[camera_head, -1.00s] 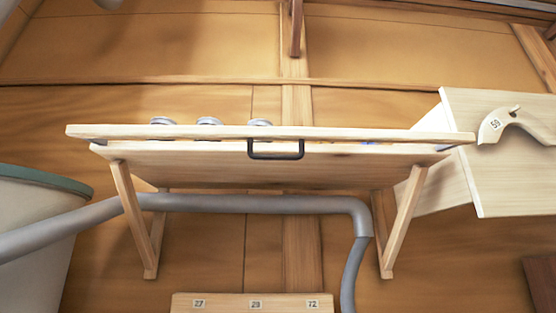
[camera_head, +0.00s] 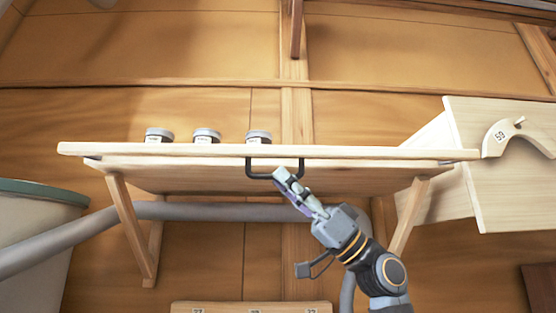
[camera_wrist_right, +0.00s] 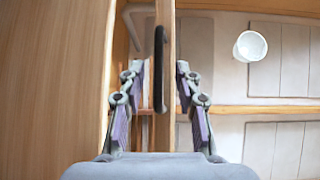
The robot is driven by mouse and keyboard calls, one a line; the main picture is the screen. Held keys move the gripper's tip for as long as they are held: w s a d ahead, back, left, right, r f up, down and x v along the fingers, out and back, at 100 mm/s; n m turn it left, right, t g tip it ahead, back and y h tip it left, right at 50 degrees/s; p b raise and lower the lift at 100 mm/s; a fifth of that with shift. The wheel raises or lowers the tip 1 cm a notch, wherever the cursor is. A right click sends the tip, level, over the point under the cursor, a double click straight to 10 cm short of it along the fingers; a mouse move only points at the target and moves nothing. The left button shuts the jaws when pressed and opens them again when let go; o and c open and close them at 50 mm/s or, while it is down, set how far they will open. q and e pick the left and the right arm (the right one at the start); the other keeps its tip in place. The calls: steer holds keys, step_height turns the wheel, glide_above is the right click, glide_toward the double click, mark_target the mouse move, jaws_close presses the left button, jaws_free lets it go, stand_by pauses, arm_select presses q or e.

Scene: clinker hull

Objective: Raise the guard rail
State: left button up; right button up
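The guard rail (camera_head: 380,152) is a long pale board along the front edge of a wooden bench (camera_head: 200,178). It lies low, just above the bench's front board. A black U-shaped handle (camera_head: 249,172) is fixed at its middle. My right gripper (camera_head: 283,175) reaches up from below right, with its fingertips at the handle's lower bar. In the right wrist view the handle (camera_wrist_right: 159,68) shows edge-on between two spread fingers (camera_wrist_right: 160,85), with visible space beside it. I see no closed grip. My left gripper is not in view.
Three lidded jars (camera_head: 207,136) stand behind the rail. A grey pipe (camera_head: 70,233) runs below the bench. A pale bin (camera_head: 35,235) stands left, a panel marked 59 (camera_head: 500,205) right. A numbered board (camera_head: 250,307) lies at the bottom. A white cup (camera_wrist_right: 250,46) shows in the wrist view.

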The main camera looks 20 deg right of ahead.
steer(key=shift+p+x, duration=0.35)
steer(key=shift+x, duration=0.85)
steer(key=shift+w, duration=0.15)
steer(key=shift+c, duration=0.3)
jaws_close()
